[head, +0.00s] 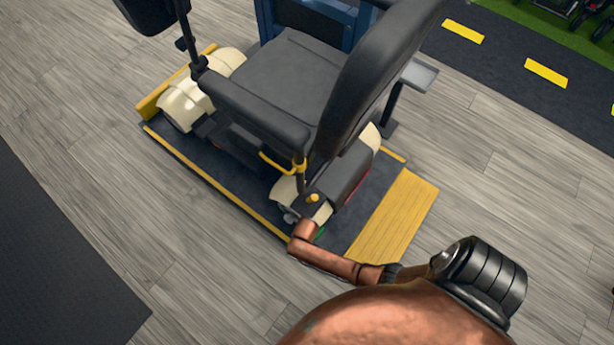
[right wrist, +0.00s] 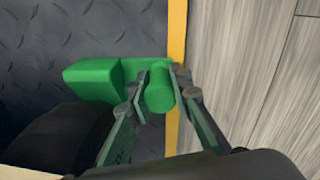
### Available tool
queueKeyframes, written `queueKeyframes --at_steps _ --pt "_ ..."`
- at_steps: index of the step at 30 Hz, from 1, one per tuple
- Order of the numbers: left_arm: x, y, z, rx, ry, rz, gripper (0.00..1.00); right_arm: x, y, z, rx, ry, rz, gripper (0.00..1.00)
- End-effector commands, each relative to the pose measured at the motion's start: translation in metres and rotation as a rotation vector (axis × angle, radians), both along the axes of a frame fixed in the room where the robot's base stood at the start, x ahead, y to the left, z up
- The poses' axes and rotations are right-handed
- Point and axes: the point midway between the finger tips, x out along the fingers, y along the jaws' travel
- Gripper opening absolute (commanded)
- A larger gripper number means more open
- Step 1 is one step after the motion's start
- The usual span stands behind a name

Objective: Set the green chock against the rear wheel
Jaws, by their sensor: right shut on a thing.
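The green chock (right wrist: 92,80) lies on or just above the dark tread-plate deck in the right wrist view, its handle across the yellow edge strip. My right gripper (right wrist: 158,80) is shut on that handle. In the head view only a green sliver of the chock (head: 320,233) shows beside my copper arm, which hides the gripper. The dark rear wheel (right wrist: 58,138) is right beside the chock in the right wrist view; I cannot tell whether they touch. In the head view the wheel is mostly hidden under the scooter's cream rear fender (head: 285,190). My left gripper is not in view.
The scooter with its black seat (head: 285,75) stands on a dark deck (head: 240,190) with yellow edges. A yellow ramp (head: 400,215) is at the deck's right end. A dark mat (head: 60,260) lies at the left.

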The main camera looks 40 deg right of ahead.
Motion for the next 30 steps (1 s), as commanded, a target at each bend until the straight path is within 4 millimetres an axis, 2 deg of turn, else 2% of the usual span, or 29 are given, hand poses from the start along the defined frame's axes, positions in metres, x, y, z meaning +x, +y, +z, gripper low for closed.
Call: queueKeyframes --at_steps 7,8,16,25,30 --pt "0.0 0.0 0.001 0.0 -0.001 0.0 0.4 0.001 0.0 0.0 0.0 -0.002 0.0 0.0" --pt "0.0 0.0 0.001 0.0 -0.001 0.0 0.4 0.001 0.0 0.0 0.0 -0.002 0.0 0.2" --pt "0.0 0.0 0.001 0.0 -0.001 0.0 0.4 0.001 0.0 0.0 0.0 -0.001 0.0 0.38" --pt "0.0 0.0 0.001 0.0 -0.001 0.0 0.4 0.0 0.0 0.0 0.001 0.0 0.0 0.39" --pt "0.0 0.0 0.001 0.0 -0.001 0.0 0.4 0.0 0.001 0.013 0.002 -0.001 0.0 0.39"
